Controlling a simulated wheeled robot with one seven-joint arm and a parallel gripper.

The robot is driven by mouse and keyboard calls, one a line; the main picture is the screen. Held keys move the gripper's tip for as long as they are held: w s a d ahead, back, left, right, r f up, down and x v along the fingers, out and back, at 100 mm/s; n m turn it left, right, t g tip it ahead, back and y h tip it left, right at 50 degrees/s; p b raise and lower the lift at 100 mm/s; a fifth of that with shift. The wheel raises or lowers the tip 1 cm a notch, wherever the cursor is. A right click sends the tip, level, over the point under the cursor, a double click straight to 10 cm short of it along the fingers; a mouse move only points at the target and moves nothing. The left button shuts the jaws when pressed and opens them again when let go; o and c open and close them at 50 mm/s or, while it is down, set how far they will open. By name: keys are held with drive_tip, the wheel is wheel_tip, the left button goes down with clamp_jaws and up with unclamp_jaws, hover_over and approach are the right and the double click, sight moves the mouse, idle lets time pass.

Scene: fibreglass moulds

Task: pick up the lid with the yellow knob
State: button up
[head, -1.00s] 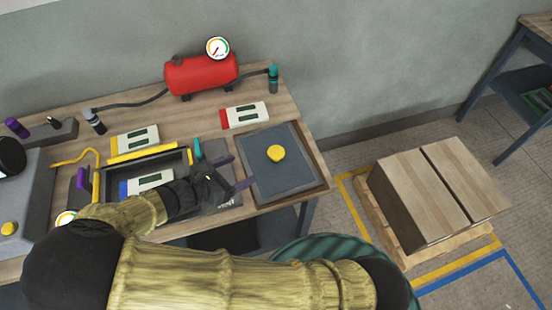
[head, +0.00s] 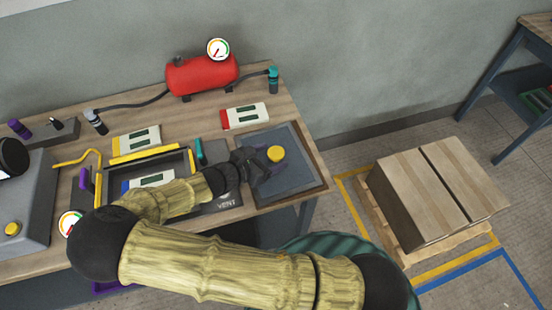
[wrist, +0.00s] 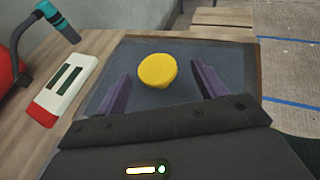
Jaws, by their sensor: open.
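The lid (head: 297,176) is a flat dark grey-blue plate lying at the right end of the wooden bench, with a round yellow knob (head: 276,154) on top. The lid (wrist: 140,103) and its knob (wrist: 157,70) also show in the wrist view. My gripper (head: 268,160) is over the left part of the lid, close to the knob. In the wrist view my gripper (wrist: 160,82) is open, with one purple finger on each side of the knob and gaps on both sides. Nothing is held. Its height above the lid is hard to tell.
A red-and-white box (head: 245,116) lies behind the lid, and a red tank (head: 202,74) with a gauge stands further back. A dark yellow-edged tray (head: 187,160) lies left. Stacked cartons (head: 420,195) stand on a floor pallet at right.

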sight(276, 153)
drive_tip(key=shift+p+x, duration=0.6)
drive_tip(key=shift+x, duration=2)
drive_tip(key=shift+w+r, duration=0.1)
drive_tip(key=shift+w, duration=0.1)
drive_tip(key=shift+a, duration=0.1)
drive_tip(key=c, duration=1.3)
